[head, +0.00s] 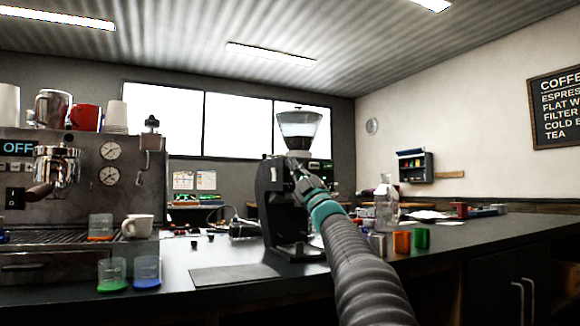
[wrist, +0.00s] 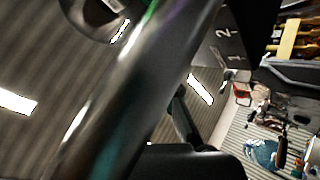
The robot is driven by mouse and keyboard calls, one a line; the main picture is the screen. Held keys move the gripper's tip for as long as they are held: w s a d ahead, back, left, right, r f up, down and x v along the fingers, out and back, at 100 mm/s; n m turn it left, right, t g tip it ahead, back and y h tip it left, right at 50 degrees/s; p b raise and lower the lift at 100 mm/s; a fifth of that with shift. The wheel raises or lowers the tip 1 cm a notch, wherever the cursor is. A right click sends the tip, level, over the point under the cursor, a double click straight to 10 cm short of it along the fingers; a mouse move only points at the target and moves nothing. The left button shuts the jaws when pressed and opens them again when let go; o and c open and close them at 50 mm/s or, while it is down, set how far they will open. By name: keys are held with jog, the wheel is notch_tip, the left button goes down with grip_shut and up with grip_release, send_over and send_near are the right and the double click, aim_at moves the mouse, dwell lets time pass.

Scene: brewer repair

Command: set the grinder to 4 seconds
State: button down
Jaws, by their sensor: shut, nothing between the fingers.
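The black grinder (head: 268,205) stands upright on the dark counter in the head view, with a clear hopper (head: 300,128) on top. My gripper (head: 296,168) is at the grinder's upper front, just under the hopper; it is shut and holds nothing. I cannot tell whether it touches the grinder. My arm hides part of the grinder's front. In the wrist view a dark panel with the marks 1 and 2 (wrist: 229,45) shows at upper right, tilted. A large dark shape crosses that view close up. The grinder's time setting is not readable.
A coffee machine (head: 80,190) with an OFF display stands at the left, a white cup (head: 138,226) on it. Green (head: 112,275) and blue (head: 146,272) cups stand at the front edge. A glass bottle (head: 386,205) and coloured tins (head: 402,242) stand right of my arm.

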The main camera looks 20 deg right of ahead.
jog(key=shift+s+b, duration=0.5)
jog(key=shift+s, duration=0.2)
jog(key=s+b, duration=0.3)
jog(key=s, duration=0.2)
jog(key=shift+d, duration=0.1)
jog(key=shift+h, duration=0.3)
dwell(0.6)
